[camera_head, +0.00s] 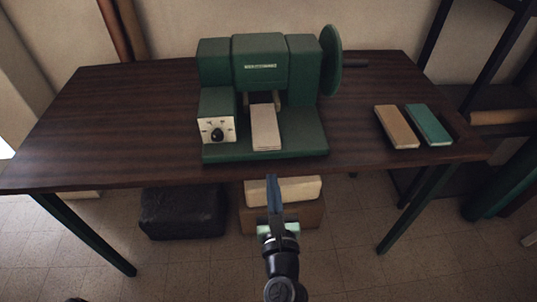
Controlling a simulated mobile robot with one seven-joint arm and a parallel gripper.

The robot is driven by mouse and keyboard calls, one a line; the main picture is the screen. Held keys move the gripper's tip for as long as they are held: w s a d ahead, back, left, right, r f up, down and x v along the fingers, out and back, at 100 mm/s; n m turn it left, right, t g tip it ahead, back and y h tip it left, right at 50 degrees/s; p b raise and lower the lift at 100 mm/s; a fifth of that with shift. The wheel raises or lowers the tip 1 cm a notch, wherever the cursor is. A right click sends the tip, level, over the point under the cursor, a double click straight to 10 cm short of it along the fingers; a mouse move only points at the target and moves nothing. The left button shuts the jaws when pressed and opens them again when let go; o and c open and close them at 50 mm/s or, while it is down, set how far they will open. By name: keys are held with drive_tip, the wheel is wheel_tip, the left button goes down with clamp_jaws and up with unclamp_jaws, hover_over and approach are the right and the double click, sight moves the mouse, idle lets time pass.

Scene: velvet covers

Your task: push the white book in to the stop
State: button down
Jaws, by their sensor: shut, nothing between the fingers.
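The white book (265,130) lies flat on the bed of a green machine (260,62) on the table. Its far end reaches between the machine's uprights, and its near end sticks out toward me over the green base. How close its far end is to the stop is hidden. My gripper (271,179) is in front of the table's near edge, in line with the book and nearer to me. Its fingers are shut and empty, pointing toward the machine. It appears apart from the book.
The machine has a dial box (217,130) left of the book and a green handwheel (331,60) at right. A tan book (397,127) and a green book (428,124) lie on the dark table (110,125). A black bundle (183,212) and a pale block (300,189) are below the table.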

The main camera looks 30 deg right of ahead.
drive_tip(key=b, duration=0.2)
approach(265, 129)
drive_tip(key=shift+w+d+f, duration=0.2)
drive_tip(key=shift+w, duration=0.15)
drive_tip(key=b+x, duration=0.3)
drive_tip(key=x, duration=0.5)
drive_tip(key=shift+w+f+b, duration=0.1)
drive_tip(key=shift+b, duration=0.3)
drive_tip(key=shift+w+d, duration=0.2)
drive_tip(key=shift+w, duration=0.2)
